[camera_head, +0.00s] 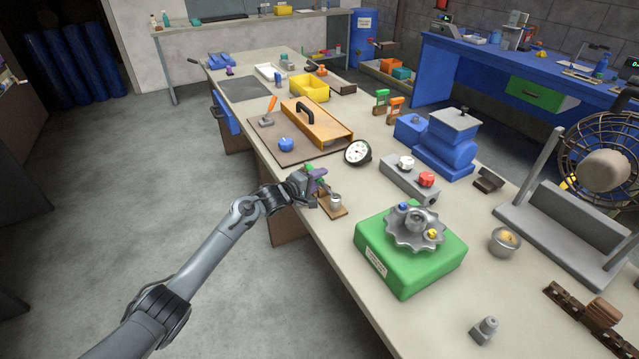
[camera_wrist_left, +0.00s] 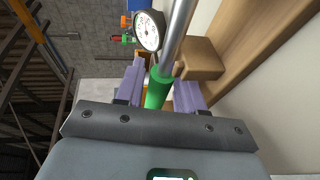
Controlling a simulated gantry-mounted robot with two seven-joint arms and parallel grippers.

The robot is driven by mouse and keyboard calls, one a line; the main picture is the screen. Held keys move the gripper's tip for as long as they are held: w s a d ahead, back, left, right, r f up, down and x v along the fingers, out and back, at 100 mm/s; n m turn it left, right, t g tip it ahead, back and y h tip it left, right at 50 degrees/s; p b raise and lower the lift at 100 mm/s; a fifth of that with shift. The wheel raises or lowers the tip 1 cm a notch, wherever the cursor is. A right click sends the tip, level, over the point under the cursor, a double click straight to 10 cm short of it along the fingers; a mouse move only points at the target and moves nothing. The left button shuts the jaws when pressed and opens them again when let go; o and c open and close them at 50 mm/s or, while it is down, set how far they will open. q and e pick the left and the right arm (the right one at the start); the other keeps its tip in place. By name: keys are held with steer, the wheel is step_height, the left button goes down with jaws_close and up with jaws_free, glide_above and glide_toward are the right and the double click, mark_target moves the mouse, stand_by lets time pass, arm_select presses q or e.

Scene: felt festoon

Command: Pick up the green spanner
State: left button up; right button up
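The green spanner has a green grip and a bright metal shaft. In the left wrist view its green grip (camera_wrist_left: 158,90) lies between my purple left fingers (camera_wrist_left: 160,92), which close on it from both sides. Its shaft runs up the picture past a wooden block. In the head view my left gripper (camera_head: 318,181) is at the bench's near edge, over a small wooden board (camera_head: 333,212), with bits of green (camera_head: 310,169) showing between the fingers. Much of the spanner is hidden there. I cannot tell whether it still touches its support. My right gripper is not in view.
Around the gripper stand a round dial gauge (camera_head: 357,152), a grey block with knobs (camera_head: 408,183) and a green box with a grey wheel (camera_head: 408,265). An orange case with a black handle (camera_head: 322,126) lies behind. The floor at left is clear.

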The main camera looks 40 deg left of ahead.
arm_select(q)
steer(key=shift+w, duration=0.15)
steer(key=shift+c, duration=0.3)
jaws_close()
steer(key=shift+r+p, duration=0.4)
steer(key=shift+r, duration=0.5)
step_height(320, 180, up, 2)
steer(key=shift+r+p, duration=0.2)
steer(key=shift+p, duration=0.3)
steer(key=w+d+r+p, duration=0.1)
steer(key=d+r+p, duration=0.2)
steer(key=d+r, duration=0.3)
steer(key=shift+w+d+r, duration=0.25)
steer(key=shift+d+r, duration=0.15)
steer(key=shift+d, duration=2.45)
steer(key=shift+r, duration=0.1)
